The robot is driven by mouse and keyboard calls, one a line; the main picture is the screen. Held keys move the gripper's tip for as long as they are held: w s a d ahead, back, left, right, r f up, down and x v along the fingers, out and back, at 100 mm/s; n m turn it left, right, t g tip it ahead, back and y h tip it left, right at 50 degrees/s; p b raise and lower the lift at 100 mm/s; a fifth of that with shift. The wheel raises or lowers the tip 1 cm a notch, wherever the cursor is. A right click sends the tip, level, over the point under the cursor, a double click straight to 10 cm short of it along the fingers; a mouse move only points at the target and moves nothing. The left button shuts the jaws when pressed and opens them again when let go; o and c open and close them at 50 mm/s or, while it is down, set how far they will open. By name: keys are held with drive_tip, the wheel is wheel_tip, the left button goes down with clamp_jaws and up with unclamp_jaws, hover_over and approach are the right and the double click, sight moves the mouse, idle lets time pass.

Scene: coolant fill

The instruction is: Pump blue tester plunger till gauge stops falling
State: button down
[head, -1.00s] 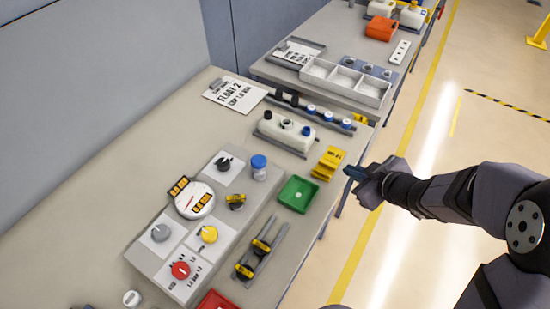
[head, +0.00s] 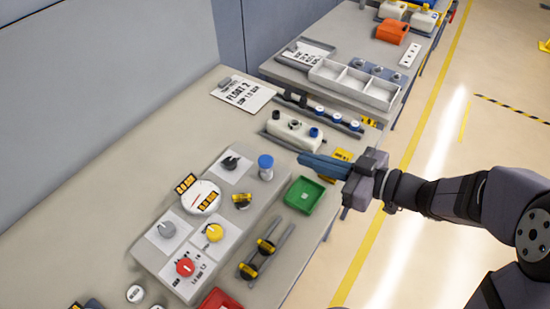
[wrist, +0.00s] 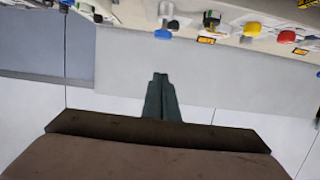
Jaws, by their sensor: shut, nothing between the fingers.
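The blue tester plunger (head: 265,162) is a small upright cylinder with a blue cap at the back right of the grey panel. A blue cap, seemingly the same one, shows near the top of the wrist view (wrist: 163,34). The round white gauge (head: 201,198) sits left of it on the panel; its reading is too small to make out. My gripper (head: 302,160) is shut and empty, with its fingers pointing left toward the plunger, a short gap to its right. The closed fingers (wrist: 160,78) also show in the wrist view.
Grey, yellow and red knobs (head: 185,267) and a black knob (head: 231,161) stand on the panel. A green tray (head: 304,195) lies just below my fingers in the picture. A white tank (head: 294,128) is behind. The bench is bare on the left.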

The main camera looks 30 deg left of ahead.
drive_tip(key=p, duration=0.3)
hover_over(272, 166)
wheel_tip(272, 166, down, 4)
drive_tip(key=shift+d+f, duration=0.2)
drive_tip(key=shift+f, duration=0.4)
drive_tip(key=shift+d+f, duration=0.2)
drive_tip(key=shift+f, duration=0.4)
drive_tip(key=shift+d+f+b, duration=0.1)
drive_tip(key=shift+f+b, duration=1)
drive_tip(key=shift+f, duration=0.4)
